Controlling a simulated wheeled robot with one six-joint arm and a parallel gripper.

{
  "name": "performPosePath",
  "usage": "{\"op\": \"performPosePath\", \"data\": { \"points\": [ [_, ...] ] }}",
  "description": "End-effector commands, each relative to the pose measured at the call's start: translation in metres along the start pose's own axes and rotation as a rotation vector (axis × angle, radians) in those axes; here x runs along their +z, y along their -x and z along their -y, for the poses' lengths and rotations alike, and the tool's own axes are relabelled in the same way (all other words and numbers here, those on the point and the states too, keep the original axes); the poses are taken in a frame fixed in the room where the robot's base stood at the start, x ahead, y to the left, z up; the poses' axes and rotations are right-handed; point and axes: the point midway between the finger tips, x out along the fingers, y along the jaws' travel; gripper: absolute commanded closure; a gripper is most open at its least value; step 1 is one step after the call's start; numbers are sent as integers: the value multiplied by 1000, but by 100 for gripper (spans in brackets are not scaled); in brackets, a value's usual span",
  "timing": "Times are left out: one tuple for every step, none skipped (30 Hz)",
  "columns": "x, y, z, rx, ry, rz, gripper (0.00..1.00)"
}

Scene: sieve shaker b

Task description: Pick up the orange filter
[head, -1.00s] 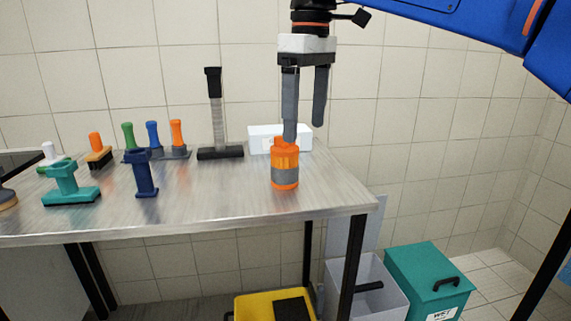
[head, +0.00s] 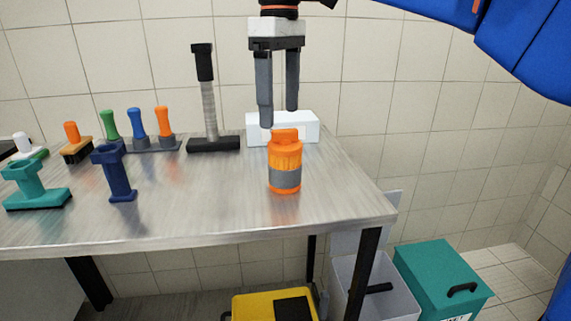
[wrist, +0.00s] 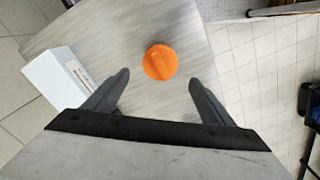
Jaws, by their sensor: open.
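The orange filter (head: 285,160), a cylinder with a grey band and a ridge on its top, stands upright on the metal table (head: 225,205) near the right end. In the wrist view its round orange top (wrist: 160,62) shows beyond the fingertips, roughly midway between them. My gripper (head: 279,115) points down above the filter, with its two long grey fingers apart. In the wrist view my gripper (wrist: 158,82) is open and nothing is between the fingers. The fingers do not appear to hold or touch the filter.
A white box (head: 300,128) stands behind the filter; it also shows at left in the wrist view (wrist: 58,78). A black-based upright tool (head: 210,110), a navy tool (head: 117,170) and a teal tool (head: 38,188) stand to the left. The table's right edge is close to the filter.

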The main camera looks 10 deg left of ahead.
Motion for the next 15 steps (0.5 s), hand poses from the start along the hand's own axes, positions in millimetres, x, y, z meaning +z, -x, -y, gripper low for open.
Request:
{"op": "performPosePath", "data": {
  "points": [
    [1,-10,0,-1,0,2,23],
    [1,-15,0,-1,0,3,23],
    [1,-22,0,-1,0,2,23],
    [1,-27,0,-1,0,2,23],
    [1,-32,0,-1,0,1,23],
    [1,-40,0,-1,0,2,23],
    [1,-45,0,-1,0,2,23],
    [1,-50,0,-1,0,1,23],
    [1,-56,0,-1,0,2,23],
    [1,-61,0,-1,0,2,23],
    [1,-65,0,0,0,1,23],
    [1,-69,0,-1,0,2,23],
    [1,-72,0,-1,0,1,23],
    [1,-74,0,0,0,0,23],
    [1,-77,0,0,0,0,23]
  ]
}}
